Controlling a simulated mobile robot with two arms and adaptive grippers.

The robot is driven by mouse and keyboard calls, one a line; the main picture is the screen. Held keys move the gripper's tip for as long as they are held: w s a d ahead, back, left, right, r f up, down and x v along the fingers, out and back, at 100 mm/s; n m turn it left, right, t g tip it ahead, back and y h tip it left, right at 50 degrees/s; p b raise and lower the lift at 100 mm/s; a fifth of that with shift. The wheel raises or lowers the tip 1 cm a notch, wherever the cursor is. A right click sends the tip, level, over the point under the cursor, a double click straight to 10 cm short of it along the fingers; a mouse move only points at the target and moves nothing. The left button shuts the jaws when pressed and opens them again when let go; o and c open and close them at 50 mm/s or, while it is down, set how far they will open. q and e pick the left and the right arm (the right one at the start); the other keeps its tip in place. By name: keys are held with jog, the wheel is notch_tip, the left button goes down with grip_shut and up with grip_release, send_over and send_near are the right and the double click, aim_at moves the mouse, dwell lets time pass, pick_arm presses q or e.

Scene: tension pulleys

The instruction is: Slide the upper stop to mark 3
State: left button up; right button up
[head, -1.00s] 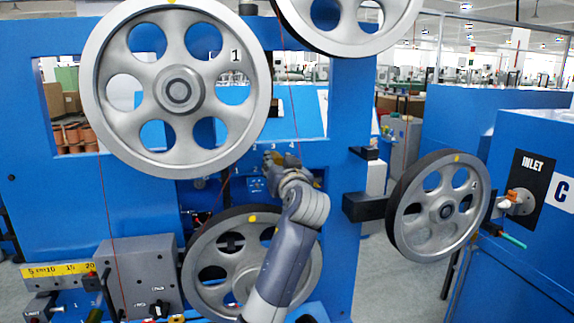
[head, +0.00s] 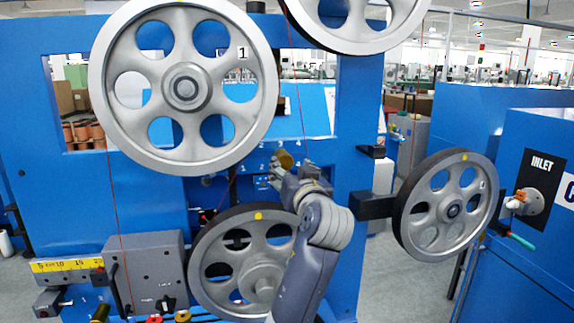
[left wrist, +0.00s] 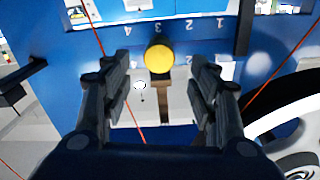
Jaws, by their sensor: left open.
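A knob with a round yellow face (left wrist: 159,58) stands on the blue panel in the left wrist view, where the scale digits appear upside down. It lies in line with the 3 of the digit row (left wrist: 188,26), between the 4 and the 2. In the head view it is a brass-coloured knob (head: 285,160) right at my left gripper (head: 283,174). The left gripper is open, its two fingers (left wrist: 158,72) on either side of the knob with gaps at both sides. I cannot tell how deep the knob sits between them. My right gripper is not in view.
A large grey pulley marked 1 (head: 185,90) hangs left of the gripper, and a lower pulley (head: 245,262) sits behind my arm. Another pulley (head: 447,207) stands at right. A thin red thread (head: 303,105) runs down close to the gripper.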

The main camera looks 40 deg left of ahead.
pick_arm(q)
jog(key=v, duration=0.5)
jog(key=shift+s, duration=0.1)
dwell(0.8)
